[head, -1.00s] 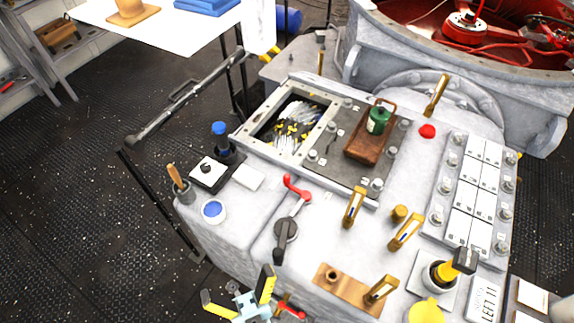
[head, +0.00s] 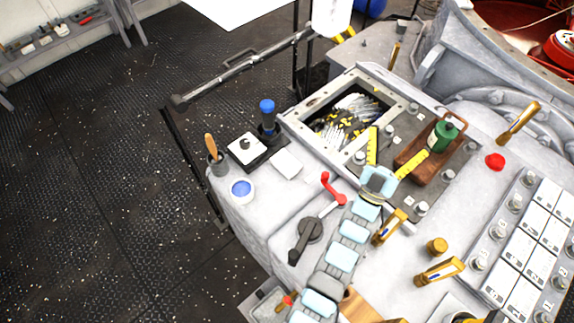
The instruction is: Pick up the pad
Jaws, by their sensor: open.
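My gripper (head: 400,141) has yellow fingers spread wide apart and holds nothing. It is over the grey panel, well to the right of the pad, between the opening and the wooden tray. The pad is fully in view and nothing touches it from above.
A cup with a brush (head: 216,160) and a dish of blue (head: 241,190) are to the left. A wooden tray (head: 413,168) holds a green can (head: 442,138).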

